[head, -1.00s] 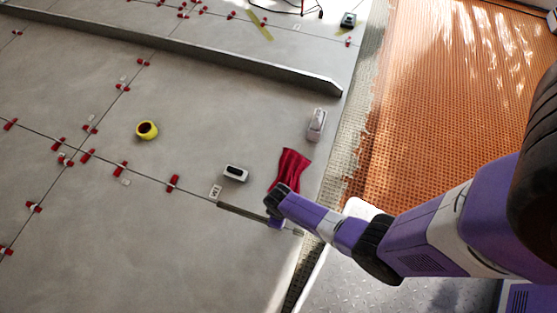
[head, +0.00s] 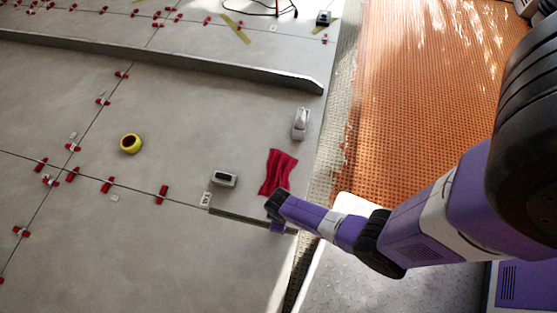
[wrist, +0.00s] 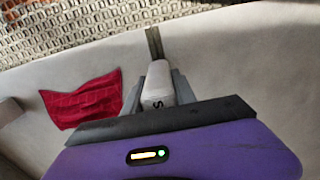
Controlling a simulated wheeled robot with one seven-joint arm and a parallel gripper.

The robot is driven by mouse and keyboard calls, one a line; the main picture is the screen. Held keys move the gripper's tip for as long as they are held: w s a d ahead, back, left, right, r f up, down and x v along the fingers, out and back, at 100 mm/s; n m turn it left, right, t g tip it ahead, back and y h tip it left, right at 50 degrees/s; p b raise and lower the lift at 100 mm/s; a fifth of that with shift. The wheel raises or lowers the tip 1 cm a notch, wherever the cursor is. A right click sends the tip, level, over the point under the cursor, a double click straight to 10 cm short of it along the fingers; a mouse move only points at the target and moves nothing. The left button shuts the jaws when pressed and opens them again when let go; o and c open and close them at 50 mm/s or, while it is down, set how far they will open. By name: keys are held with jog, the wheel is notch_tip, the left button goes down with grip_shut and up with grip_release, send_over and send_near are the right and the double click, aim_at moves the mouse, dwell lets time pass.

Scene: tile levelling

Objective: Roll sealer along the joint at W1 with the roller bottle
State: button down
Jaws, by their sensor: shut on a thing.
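My gripper (head: 278,227) is at the right part of the joint (head: 240,217), a dark strip running from the W1 label (head: 205,199) to the tile edge. In the wrist view my gripper (wrist: 158,90) is shut on the roller bottle (wrist: 159,82), a pale bottle marked "S". The bottle's far end is over the joint (wrist: 154,43), which shows beyond it toward the tile edge. The bottle's tip is hidden, so I cannot tell whether it touches the joint. In the head view my gripper hides the bottle.
A red cloth (head: 279,171) lies just beyond my gripper. A grey-and-black block (head: 224,179), a pale tool (head: 300,123) and a yellow tape roll (head: 131,143) rest on the tiles. Red clips (head: 162,194) line the joints. A long metal bar (head: 170,58) crosses behind; orange matting (head: 430,110) lies right.

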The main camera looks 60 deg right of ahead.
jog(key=shift+s+d+r, duration=0.1)
jog(key=shift+s+r, duration=0.05)
jog(key=shift+s, duration=0.2)
jog(key=shift+s, duration=0.2)
jog(key=shift+s+d+p, duration=0.2)
jog(key=shift+s+p, duration=0.2)
jog(key=shift+s, duration=0.3)
notch_tip(320, 180, up, 8)
jog(key=p, duration=0.7)
jog(key=shift+p, duration=0.4)
jog(key=shift+w, duration=0.1)
